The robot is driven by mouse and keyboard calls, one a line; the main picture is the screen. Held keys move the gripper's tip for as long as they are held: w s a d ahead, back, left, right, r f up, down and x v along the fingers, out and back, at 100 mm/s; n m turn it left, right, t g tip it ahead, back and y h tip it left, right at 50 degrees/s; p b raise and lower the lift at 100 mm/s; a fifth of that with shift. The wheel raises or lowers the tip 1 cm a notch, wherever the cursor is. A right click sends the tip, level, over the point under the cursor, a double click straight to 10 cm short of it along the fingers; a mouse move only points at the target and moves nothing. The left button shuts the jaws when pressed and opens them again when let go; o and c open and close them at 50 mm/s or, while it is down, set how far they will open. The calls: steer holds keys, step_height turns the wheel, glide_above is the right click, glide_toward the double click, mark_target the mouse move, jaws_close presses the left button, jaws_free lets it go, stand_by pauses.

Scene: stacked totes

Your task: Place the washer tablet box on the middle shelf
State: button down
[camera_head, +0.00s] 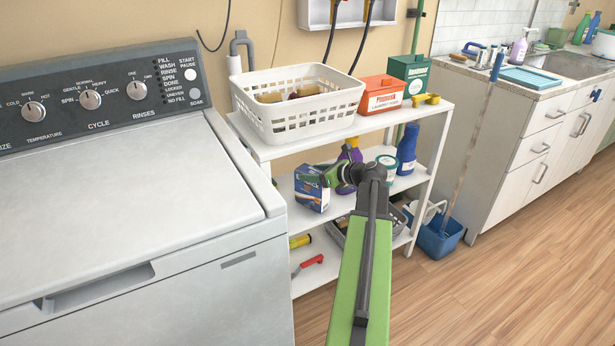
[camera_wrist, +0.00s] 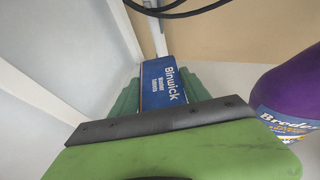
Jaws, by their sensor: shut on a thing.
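The washer tablet box (camera_head: 311,190) is a blue box with a printed front, upright at the left end of the middle shelf (camera_head: 341,205). Whether its base touches the shelf or hangs slightly above it, I cannot tell. My gripper (camera_head: 328,178) reaches in from the right and is shut on the box. In the wrist view, the blue box (camera_wrist: 162,83), lettered "Binwick", sits between the green fingers (camera_wrist: 162,94). The lower part of the box is hidden there by the gripper body.
A purple bottle (camera_wrist: 290,100) stands to the right. A blue bottle (camera_head: 407,150) and a white tub (camera_head: 386,167) are further right on the middle shelf. A white basket (camera_head: 300,122) and red box (camera_head: 381,96) stand on the top shelf. The washing machine (camera_head: 130,190) borders the left.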

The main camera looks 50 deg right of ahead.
steer(key=shift+w, duration=1.25)
steer(key=shift+s+a+f+b, duration=0.1)
steer(key=shift+s+f+b, duration=0.15)
steer(key=shift+f+b, duration=0.75)
steer(key=c, duration=0.5)
jaws_free()
steer(key=shift+r, duration=0.1)
steer(key=shift+r, duration=0.1)
